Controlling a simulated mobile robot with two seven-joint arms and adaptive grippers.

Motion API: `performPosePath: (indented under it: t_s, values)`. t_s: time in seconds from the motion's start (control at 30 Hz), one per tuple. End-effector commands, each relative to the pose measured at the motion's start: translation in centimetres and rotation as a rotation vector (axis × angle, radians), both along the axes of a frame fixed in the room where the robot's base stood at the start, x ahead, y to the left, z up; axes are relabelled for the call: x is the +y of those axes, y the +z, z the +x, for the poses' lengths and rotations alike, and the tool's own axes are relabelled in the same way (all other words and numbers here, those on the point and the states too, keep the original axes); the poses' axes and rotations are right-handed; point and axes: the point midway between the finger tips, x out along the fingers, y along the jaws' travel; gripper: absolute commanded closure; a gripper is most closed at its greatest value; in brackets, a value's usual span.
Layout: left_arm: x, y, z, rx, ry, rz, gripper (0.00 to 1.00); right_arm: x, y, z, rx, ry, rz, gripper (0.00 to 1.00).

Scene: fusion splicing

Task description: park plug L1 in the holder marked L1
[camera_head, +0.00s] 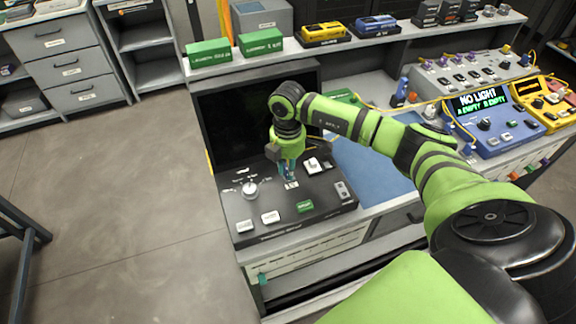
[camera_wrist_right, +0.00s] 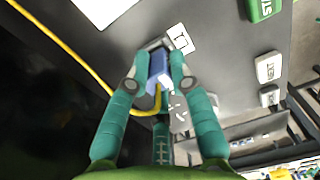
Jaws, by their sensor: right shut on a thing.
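My right gripper (camera_head: 287,172) is low over the black panel of the bench device (camera_head: 240,205). In the right wrist view my teal fingers (camera_wrist_right: 156,84) are shut on a blue plug (camera_wrist_right: 158,66), with a yellow cable (camera_wrist_right: 75,55) running from it. The plug's far end is at a small grey holder (camera_wrist_right: 153,44) on the panel, beside a white label (camera_wrist_right: 180,38) that seems to read L1. I cannot tell whether the plug is seated in it. My left gripper is not in view.
A blue mat (camera_head: 370,165) lies to the right. A blue tester (camera_head: 485,125) reads NO LIGHT.

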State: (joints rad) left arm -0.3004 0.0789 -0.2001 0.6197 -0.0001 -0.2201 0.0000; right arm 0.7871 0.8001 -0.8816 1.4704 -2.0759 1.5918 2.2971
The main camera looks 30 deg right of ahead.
Motion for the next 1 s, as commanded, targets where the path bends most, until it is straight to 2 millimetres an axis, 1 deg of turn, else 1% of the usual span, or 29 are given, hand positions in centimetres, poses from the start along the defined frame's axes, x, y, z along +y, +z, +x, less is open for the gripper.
performPosePath:
  t_s: [0.13, 0.23, 0.27, 0.3, 0.6, 0.73, 0.87, 1.0]
  values:
    - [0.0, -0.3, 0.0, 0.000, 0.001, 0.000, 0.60, 0.0, -0.4, 0.0, 0.000, 0.000, 0.000, 1.00]
    - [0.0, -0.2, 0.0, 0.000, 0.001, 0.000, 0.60, 0.0, -0.3, 0.0, 0.000, 0.000, 0.000, 1.00]
    - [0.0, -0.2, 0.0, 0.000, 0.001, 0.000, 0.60, 0.0, -0.3, 0.0, 0.000, 0.000, 0.000, 0.66]
    - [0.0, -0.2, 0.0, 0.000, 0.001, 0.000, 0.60, 0.0, -0.3, 0.0, 0.000, 0.000, 0.000, 0.50]
    - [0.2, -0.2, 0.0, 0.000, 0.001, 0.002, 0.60, 0.0, -0.3, 0.0, 0.000, 0.000, 0.000, 0.50]
    - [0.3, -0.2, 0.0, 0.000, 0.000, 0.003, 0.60, 0.0, 0.4, 0.1, -0.002, 0.000, 0.000, 0.50]
    - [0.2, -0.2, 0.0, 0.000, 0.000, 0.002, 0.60, -0.1, 2.3, 0.1, -0.004, 0.001, 0.000, 0.50]
    - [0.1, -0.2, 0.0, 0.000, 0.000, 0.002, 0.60, 0.0, 5.4, 0.2, -0.005, 0.000, 0.001, 0.50]
